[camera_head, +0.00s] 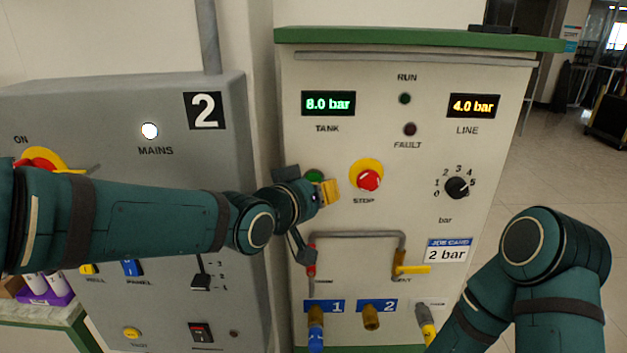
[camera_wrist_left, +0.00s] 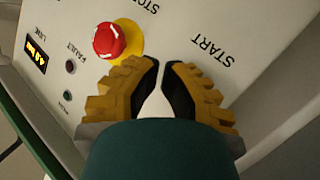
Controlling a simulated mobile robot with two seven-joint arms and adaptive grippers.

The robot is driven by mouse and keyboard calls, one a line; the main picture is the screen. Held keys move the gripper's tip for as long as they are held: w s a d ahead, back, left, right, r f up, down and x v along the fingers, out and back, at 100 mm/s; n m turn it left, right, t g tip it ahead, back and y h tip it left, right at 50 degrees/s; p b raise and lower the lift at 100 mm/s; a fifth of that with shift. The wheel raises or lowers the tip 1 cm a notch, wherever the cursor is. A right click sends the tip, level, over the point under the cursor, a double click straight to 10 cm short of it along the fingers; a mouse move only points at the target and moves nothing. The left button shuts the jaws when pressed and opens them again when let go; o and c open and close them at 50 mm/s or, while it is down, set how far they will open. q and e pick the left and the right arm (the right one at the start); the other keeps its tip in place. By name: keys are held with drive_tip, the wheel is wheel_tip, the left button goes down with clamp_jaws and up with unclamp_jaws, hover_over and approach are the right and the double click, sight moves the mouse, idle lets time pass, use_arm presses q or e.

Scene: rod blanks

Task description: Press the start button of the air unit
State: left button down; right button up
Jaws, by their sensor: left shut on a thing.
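The air unit (camera_head: 430,75) is a pale cabinet with a green top. Its green start button (camera_head: 315,175) shows partly behind my left gripper (camera_head: 330,191), left of the red stop button (camera_head: 368,181) on its yellow ring. My left gripper is close to the panel at the start button; contact cannot be made out. In the left wrist view, the left gripper's yellow fingers (camera_wrist_left: 160,65) are nearly together at the tips, and what they hold is not visible. The START label (camera_wrist_left: 212,50) shows beside them; the start button is hidden there. My right gripper is out of view.
A grey mains box (camera_head: 225,150) stands at the left. Below the buttons are a pipe loop (camera_head: 355,235), a yellow valve handle (camera_head: 413,269) and fittings with hoses. A pressure knob (camera_head: 457,188) is on the right. Open floor (camera_head: 560,160) lies right of the unit.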

use_arm(q)
drive_tip(key=shift+w, duration=0.1)
idle(0.4)
drive_tip(key=shift+w, duration=0.35)
drive_tip(key=shift+w+b, duration=0.3)
drive_tip(key=shift+w, duration=0.05)
idle(0.6)
idle(0.4)
drive_tip(key=shift+s+b, duration=0.65)
drive_tip(key=shift+s, duration=0.15)
